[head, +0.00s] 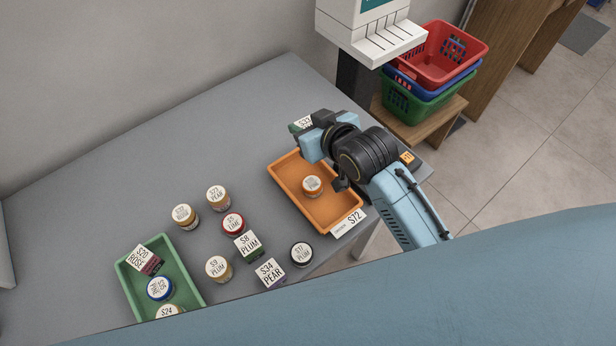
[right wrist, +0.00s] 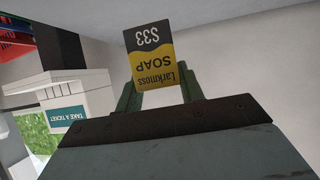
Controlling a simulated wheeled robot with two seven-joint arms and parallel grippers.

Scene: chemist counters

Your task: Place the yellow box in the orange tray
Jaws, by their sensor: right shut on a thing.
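The yellow box (right wrist: 152,72), labelled Larkmoss SOAP with a dark S33 end, is between the green fingers of my right gripper (right wrist: 157,95) in the right wrist view. In the head view my right gripper (head: 301,127) is at the back edge of the orange tray, and only the white S33 label of the box shows clearly there. My arm covers part of the tray's right side. My left gripper is out of view.
A green tray (head: 189,275) with several items stands at the front left. Jars, a dark green S8 box (head: 248,246) and a purple S34 box (head: 270,273) stand between the trays. A ticket machine (head: 372,35) and stacked baskets (head: 440,55) are behind. The back left counter is clear.

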